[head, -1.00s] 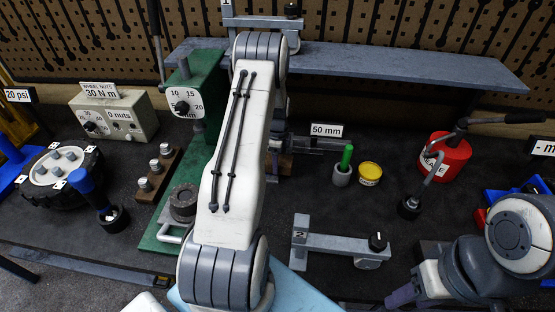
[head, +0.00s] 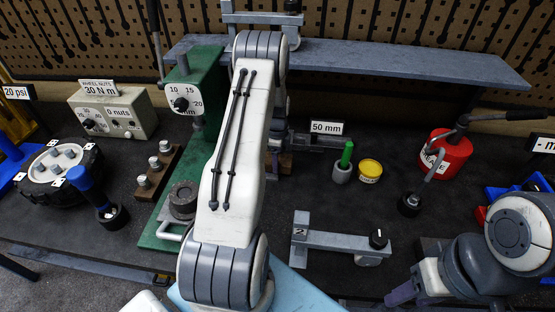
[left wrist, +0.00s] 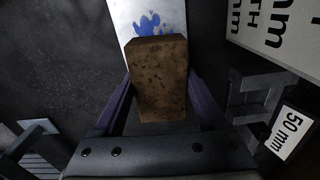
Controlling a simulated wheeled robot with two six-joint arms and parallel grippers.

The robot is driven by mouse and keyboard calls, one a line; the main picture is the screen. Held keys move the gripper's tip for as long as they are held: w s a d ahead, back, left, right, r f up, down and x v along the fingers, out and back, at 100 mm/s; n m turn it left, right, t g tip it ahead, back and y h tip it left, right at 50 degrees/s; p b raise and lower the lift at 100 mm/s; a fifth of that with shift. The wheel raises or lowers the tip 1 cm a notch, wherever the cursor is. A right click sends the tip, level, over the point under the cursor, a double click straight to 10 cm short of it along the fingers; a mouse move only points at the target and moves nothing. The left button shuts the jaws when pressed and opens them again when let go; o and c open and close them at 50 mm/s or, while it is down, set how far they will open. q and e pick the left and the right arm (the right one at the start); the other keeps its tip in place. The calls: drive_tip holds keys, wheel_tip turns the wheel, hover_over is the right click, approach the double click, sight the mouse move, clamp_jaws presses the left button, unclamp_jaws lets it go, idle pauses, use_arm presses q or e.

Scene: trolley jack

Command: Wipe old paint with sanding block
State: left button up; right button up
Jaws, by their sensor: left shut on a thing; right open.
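My left gripper (left wrist: 160,95) is shut on the sanding block (left wrist: 160,85), a brown speckled block held between two purple fingers in the left wrist view. Just beyond the block, a pale strip (left wrist: 120,18) carries a blue paint patch (left wrist: 146,23). The block overlaps the strip's near end in this view; I cannot tell whether they touch. In the head view my left arm hides the strip and most of that gripper, and a brown bit of the block (head: 285,163) shows beside the arm. My right gripper (head: 402,295) is open at the lower right, partly cut off.
A green press (head: 205,85) and a grey gauge box (head: 112,112) stand left. A small cup with a green stick (head: 342,170), a yellow tin (head: 370,170) and a red can (head: 447,155) stand right. A grey bracket (head: 335,243) lies in front. A long grey shelf (head: 420,65) spans the back.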

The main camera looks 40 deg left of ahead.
use_arm(q)
drive_tip(key=shift+f+b, duration=0.4)
drive_tip(key=shift+f, duration=0.15)
